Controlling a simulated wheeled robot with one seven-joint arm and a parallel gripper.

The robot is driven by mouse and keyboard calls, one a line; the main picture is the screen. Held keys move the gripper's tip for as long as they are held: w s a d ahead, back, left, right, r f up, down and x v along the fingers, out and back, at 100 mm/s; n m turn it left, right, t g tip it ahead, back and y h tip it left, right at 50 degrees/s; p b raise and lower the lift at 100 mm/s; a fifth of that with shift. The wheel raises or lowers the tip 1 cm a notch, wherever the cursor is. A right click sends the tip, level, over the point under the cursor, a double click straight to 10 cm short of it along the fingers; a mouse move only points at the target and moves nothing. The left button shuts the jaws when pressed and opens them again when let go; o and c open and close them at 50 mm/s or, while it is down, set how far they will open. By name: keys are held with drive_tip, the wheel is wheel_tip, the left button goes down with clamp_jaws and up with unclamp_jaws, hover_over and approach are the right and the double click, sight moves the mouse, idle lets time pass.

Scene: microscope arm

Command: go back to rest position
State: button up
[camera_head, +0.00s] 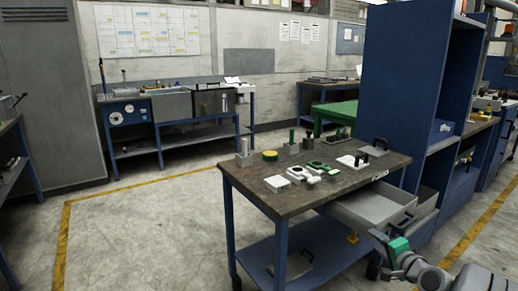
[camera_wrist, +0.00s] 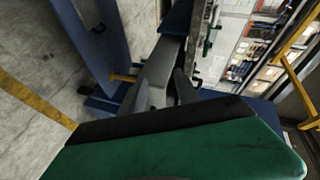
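My arm shows at the lower right edge of the head view, and its gripper end (camera_head: 392,256) is in front of the open drawer, beyond the table's right side. A green part (camera_head: 399,246) shows at that end. In the wrist view a large green body (camera_wrist: 190,150) with a black band fills the bottom, very close to the camera. I cannot tell whether it is held or belongs to my gripper.
The workbench (camera_head: 235,180) carries several parts, including a yellow-green disc (camera_head: 270,155), a white block (camera_head: 277,184) and a metal block (camera_head: 244,158). Its grey drawer (camera_head: 375,209) is pulled out near my arm. A tall blue cabinet (camera_head: 400,85) stands behind. The floor at left is clear.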

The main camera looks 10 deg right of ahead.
drive_tip(key=s+a+r+n+g+y+p, duration=0.1)
drive_tip(key=a+r+n+g+p, duration=0.3)
drive_tip(key=a, duration=0.7)
drive_tip(key=s+a+r+n+g+y+p, duration=0.15)
drive_tip(key=a+r+n+p, duration=0.3)
drive_tip(key=a, duration=0.55)
drive_tip(key=s+a+r+n+g+h+p, duration=0.1)
drive_tip(key=s+a+r+n+g+p, duration=0.2)
drive_tip(key=s, duration=0.7)
drive_tip(key=s+a+r+n+g+h+p, duration=0.1)
drive_tip(key=s+a+r+n+g+p, duration=0.2)
drive_tip(key=s+a+p, duration=0.3)
drive_tip(key=s+a+r, duration=0.1)
drive_tip(key=s, duration=0.3)
drive_tip(key=shift+a+r, duration=0.15)
drive_tip(key=shift+a, duration=0.05)
